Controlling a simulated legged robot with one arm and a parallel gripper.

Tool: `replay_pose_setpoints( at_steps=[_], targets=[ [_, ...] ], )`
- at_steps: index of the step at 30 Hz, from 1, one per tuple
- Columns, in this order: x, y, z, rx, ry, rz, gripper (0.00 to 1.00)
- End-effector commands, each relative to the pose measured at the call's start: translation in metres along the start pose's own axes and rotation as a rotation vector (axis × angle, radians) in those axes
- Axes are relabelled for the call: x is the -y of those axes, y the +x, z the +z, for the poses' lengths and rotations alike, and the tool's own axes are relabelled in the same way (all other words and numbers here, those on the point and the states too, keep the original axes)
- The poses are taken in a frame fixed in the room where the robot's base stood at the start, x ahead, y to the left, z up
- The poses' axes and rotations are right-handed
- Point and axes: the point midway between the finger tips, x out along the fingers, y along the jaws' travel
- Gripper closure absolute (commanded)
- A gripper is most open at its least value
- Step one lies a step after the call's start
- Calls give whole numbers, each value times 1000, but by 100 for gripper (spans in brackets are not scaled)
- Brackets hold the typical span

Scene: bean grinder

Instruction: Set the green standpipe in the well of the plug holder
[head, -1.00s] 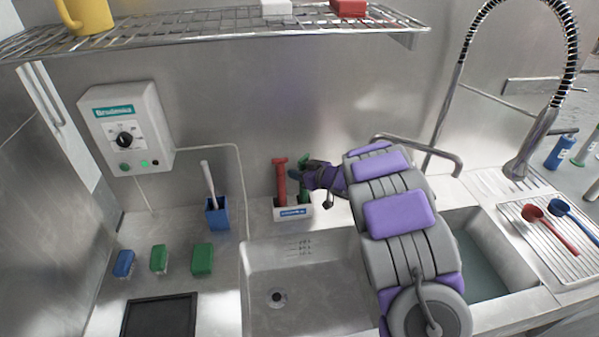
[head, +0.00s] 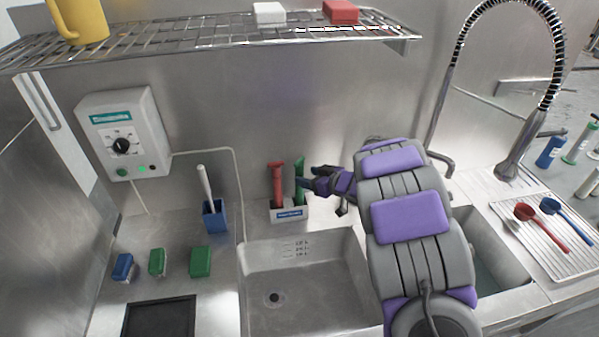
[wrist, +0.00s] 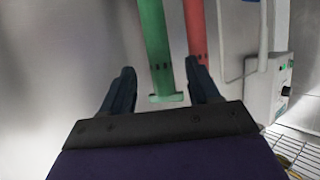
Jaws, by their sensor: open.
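The green standpipe (head: 299,178) stands about upright at the right end of the white plug holder (head: 290,215). Its lower end is hidden behind the holder's front wall, so I cannot see how deep it sits. The red standpipe (head: 278,186) stands to its left in the same holder. My gripper (head: 308,178) is open and empty, just right of the green standpipe. In the wrist view the green standpipe (wrist: 156,45) and its crosspiece appear between the spread fingers (wrist: 160,80), with visible gaps. The red standpipe (wrist: 195,30) is behind the right finger there.
The holder stands against the back wall, behind the empty left sink basin (head: 300,285). A blue pot with a brush (head: 214,218) is to its left. A wire shelf (head: 220,42) hangs above. The faucet (head: 515,150) rises to the right of my arm.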

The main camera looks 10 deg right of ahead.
Motion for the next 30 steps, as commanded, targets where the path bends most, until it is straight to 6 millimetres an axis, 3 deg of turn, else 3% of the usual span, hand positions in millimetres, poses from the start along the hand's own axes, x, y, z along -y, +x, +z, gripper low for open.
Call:
replay_pose_setpoints(
  at_steps=[1, 6, 16, 20, 23, 27, 30],
  targets=[
    [-1, -12, -1, 2, 2, 3, 39],
    [-1, -37, -1, 2, -1, 4, 39],
    [-1, -50, 0, 4, -2, 5, 39],
    [-13, -56, -7, 33, -26, 77, 39],
    [-32, -71, -20, 86, -60, 204, 39],
    [-59, -109, -38, 187, -81, 422, 39],
    [-67, -143, -46, 270, -66, 560, 39]
  ],
)
